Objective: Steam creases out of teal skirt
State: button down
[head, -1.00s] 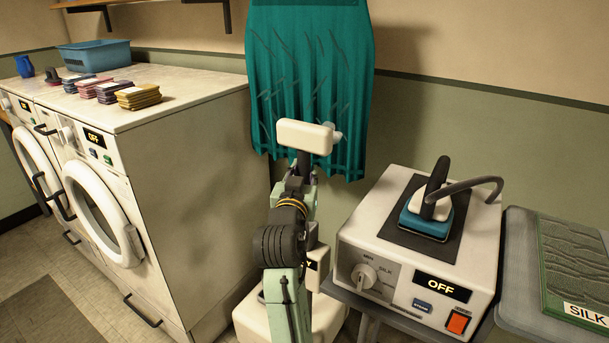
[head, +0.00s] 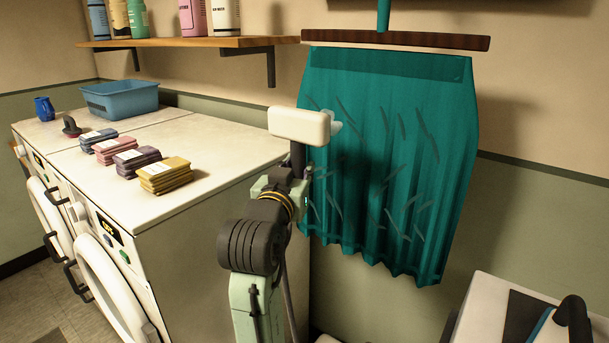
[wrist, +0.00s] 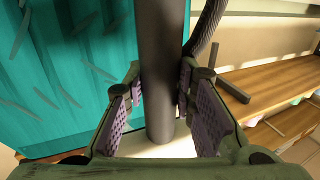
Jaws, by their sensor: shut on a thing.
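The teal skirt (head: 390,165) hangs on the wall from a dark wooden bar (head: 395,40). Its pleated front bears several dark crease marks, and its waistband is smooth. My gripper (head: 297,178) is at the skirt's left edge in the head view. In the wrist view my gripper (wrist: 158,100) is shut around the dark round handle of a steamer wand (wrist: 160,60), with a dark ribbed hose beside it. The wand's white head (head: 299,124) overlaps the skirt's upper left edge in the head view. I cannot tell whether it touches the cloth.
Washers (head: 190,250) stand on the left, with several folded cloth stacks and a blue basket (head: 120,99) on top. A shelf (head: 190,42) with bottles is above. A white steam box (head: 485,310) shows partly at lower right, a dark-handled tool on it.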

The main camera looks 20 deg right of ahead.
jog(key=shift+w+r, duration=0.25)
jog(key=shift+r, duration=0.05)
jog(key=shift+w+d, duration=0.25)
jog(key=shift+d, duration=0.25)
jog(key=shift+w+d, duration=1.5)
jog(key=shift+d, duration=0.35)
jog(key=s+a+f+b, duration=0.1)
jog(key=f+b, duration=0.6)
jog(key=f, duration=0.8)
jog(key=s+a+f+b, duration=0.2)
jog(key=f+b, duration=0.5)
jog(key=f, duration=0.8)
jog(key=shift+a, duration=0.6)
jog(key=shift+s, duration=0.1)
dwell(0.3)
